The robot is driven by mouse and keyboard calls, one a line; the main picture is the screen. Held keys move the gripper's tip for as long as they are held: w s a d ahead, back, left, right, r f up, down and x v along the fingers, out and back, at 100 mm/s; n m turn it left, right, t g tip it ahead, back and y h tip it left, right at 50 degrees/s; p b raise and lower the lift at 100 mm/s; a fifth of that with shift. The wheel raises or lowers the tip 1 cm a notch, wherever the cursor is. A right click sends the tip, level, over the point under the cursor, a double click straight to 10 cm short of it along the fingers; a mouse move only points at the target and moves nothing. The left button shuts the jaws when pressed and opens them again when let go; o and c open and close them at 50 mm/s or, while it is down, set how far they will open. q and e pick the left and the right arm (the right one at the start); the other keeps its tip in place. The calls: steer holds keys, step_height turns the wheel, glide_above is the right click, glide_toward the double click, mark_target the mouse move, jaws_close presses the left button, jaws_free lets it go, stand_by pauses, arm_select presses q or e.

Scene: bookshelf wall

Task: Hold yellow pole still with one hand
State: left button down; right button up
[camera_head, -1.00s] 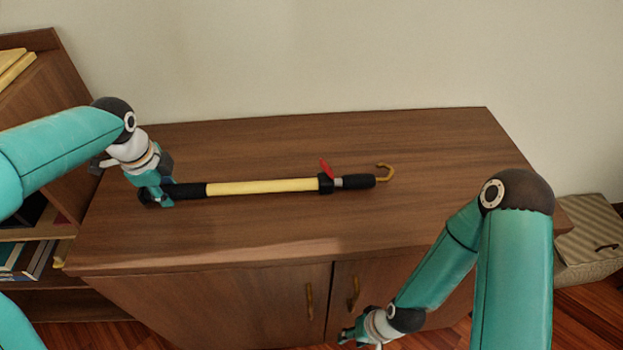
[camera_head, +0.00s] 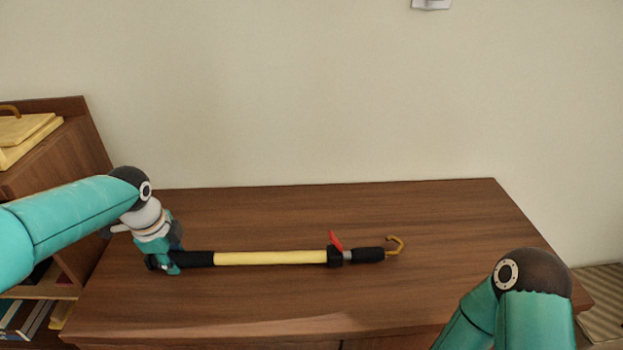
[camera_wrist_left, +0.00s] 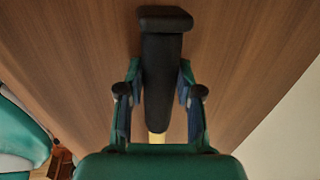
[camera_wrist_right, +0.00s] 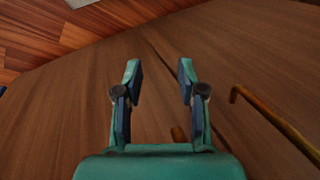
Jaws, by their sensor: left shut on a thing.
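The yellow pole (camera_head: 270,258) lies across the wooden cabinet top, with black grips at both ends. A red lever (camera_head: 336,240) and a brass-coloured hook (camera_head: 398,246) are at its right end. My left gripper (camera_head: 165,264) is shut on the black grip at the pole's left end. In the left wrist view, the black grip (camera_wrist_left: 161,75) runs between the two fingers, and a little yellow shows below it. My right gripper (camera_wrist_right: 158,75) is open and empty in front of the cabinet doors. It is out of the head view.
The cabinet top (camera_head: 300,305) is otherwise clear. A brass door handle (camera_wrist_right: 275,122) is just right of my right gripper in its wrist view. A bookshelf (camera_head: 60,165) stands at the left, and a striped box (camera_head: 603,300) at the right.

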arm_select(q)
steer(key=c, duration=0.7)
jaws_free()
steer(key=shift+f, duration=0.1)
